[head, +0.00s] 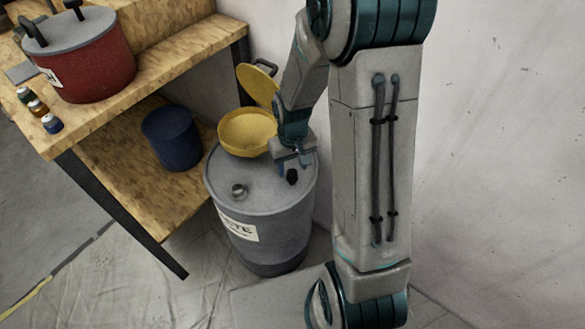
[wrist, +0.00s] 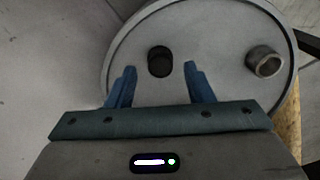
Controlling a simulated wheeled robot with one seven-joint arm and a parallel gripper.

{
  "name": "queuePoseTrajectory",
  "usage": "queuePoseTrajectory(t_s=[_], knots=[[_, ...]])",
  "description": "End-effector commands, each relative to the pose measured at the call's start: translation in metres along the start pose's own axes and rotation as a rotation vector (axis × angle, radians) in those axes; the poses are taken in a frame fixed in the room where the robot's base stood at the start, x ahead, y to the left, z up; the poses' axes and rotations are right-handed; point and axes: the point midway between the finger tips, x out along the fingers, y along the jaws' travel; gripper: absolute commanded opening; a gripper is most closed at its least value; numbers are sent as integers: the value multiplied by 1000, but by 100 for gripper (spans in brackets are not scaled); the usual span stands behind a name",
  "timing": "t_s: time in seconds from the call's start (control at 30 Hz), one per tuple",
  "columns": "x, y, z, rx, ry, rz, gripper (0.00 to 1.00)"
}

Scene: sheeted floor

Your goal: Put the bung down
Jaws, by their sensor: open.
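The black bung (head: 292,177) stands on the grey drum's top (head: 262,196), near the right side. In the wrist view the bung (wrist: 160,61) is a dark short cylinder, with clear gaps to the blue fingers on both sides. My gripper (head: 293,166) is open just above the drum top, its fingertips (wrist: 160,68) on either side of the bung and not closed on it. The drum's short metal neck (head: 238,190) is open and lies left of the bung; it also shows in the wrist view (wrist: 264,61), to the right.
A yellow funnel (head: 246,132) with a raised lid sits on the drum's back edge, close to my arm. A wooden bench (head: 160,60) at left carries a red pot (head: 88,62) and small bottles (head: 38,107). A blue bin (head: 172,138) stands on its lower shelf. A wall is behind.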

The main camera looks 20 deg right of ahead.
Motion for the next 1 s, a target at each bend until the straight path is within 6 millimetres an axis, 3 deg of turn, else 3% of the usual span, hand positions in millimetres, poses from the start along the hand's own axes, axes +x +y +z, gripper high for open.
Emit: queuePoseTrajectory(t_s=[0.1,0.3,0.63,0.77,1.0], knots=[[-32,0,-1,0,7,2,47],[-71,0,-1,0,4,0,47],[-103,0,6,4,9,5,47],[-126,-2,24,19,36,15,47],[-173,-7,81,67,107,22,47]])
